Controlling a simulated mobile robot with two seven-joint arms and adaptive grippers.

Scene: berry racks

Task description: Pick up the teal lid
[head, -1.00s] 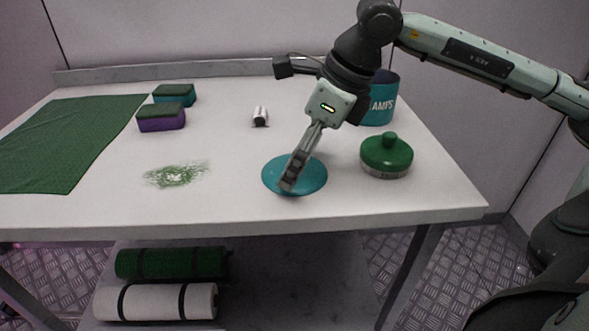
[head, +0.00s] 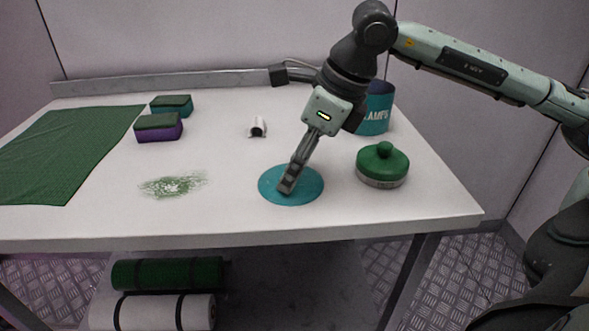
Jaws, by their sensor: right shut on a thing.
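The teal lid (head: 306,191) is a flat round disc on the white table, near its front edge, right of the middle. My right gripper (head: 287,186) points down over the lid, its fingertips at the middle of the disc. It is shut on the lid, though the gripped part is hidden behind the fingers. The lid looks flat and at table level; I cannot tell whether it touches the table. My left gripper is not in view.
A green knobbed scrubber (head: 383,166) stands close right of the lid. A teal tub (head: 374,118) is behind my gripper. Sponges (head: 158,127), a green mat (head: 60,150), a green smear (head: 172,185) and a small white-grey cylinder (head: 257,128) lie on the table (head: 230,215).

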